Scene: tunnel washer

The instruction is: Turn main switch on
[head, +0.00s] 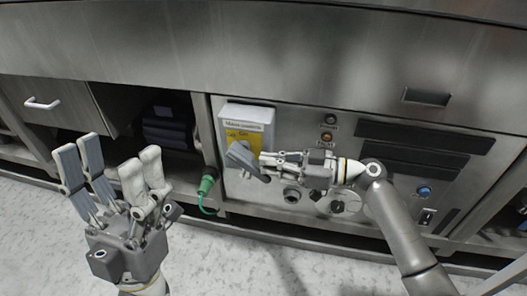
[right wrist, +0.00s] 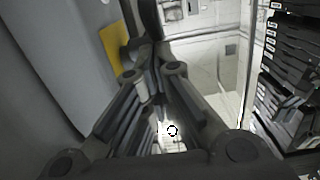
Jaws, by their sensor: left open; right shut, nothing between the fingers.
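The main switch is a white box (head: 247,116) with a label on top and a yellow plate (head: 236,136), fixed to the metal front panel. Its grey rotary handle (head: 241,155) slants down to the right. My right gripper (head: 264,164) is shut and empty, with its fingertips at the lower end of the handle; whether they touch it I cannot tell. In the right wrist view the yellow plate (right wrist: 114,46) and a dark handle part (right wrist: 151,18) show beyond my fingers (right wrist: 155,75). My left gripper (head: 108,165) is open and empty at the lower left, away from the panel.
A green connector (head: 206,185) with a cable hangs left of the switch. Dark slots (head: 427,138), a blue button (head: 424,191) and round sockets (head: 291,195) are on the panel. An open shelf (head: 165,130) and a drawer with a white handle (head: 42,103) are at left.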

